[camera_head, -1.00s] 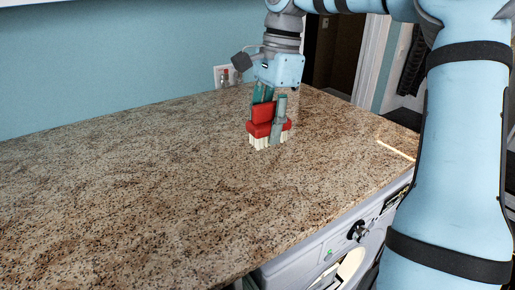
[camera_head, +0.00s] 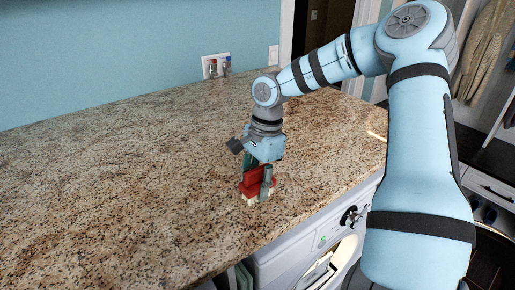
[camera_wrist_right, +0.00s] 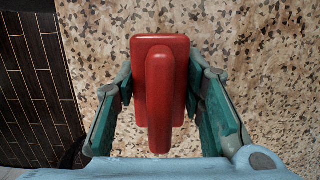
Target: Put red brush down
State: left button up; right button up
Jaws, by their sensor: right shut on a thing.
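The red brush (camera_head: 257,181) has a red body and handle with pale bristles pointing down. It is upright at the front part of the granite counter (camera_head: 150,180), with its bristles at or just above the surface; I cannot tell if they touch. My right gripper (camera_head: 258,176) points down from above and is shut on the brush, one finger on each side. In the right wrist view the red brush (camera_wrist_right: 160,85) sits between the teal fingers of the right gripper (camera_wrist_right: 163,100), over the speckled counter. My left gripper is not in view.
A white washing machine (camera_head: 310,245) is below the front edge. The left and middle of the counter are clear. Dark floor tiles (camera_wrist_right: 35,80) show past the edge in the wrist view.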

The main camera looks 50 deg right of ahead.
jog(key=shift+f, duration=0.1)
jog(key=o, duration=0.6)
jog(key=shift+f, duration=0.1)
jog(key=o, duration=0.4)
jog(key=r, duration=0.4)
jog(key=d+r, duration=0.1)
jog(key=r, duration=0.7)
jog(key=shift+s+d+r+p, duration=0.25)
jog(key=shift+d+p, duration=0.1)
jog(key=shift+d+f, duration=0.1)
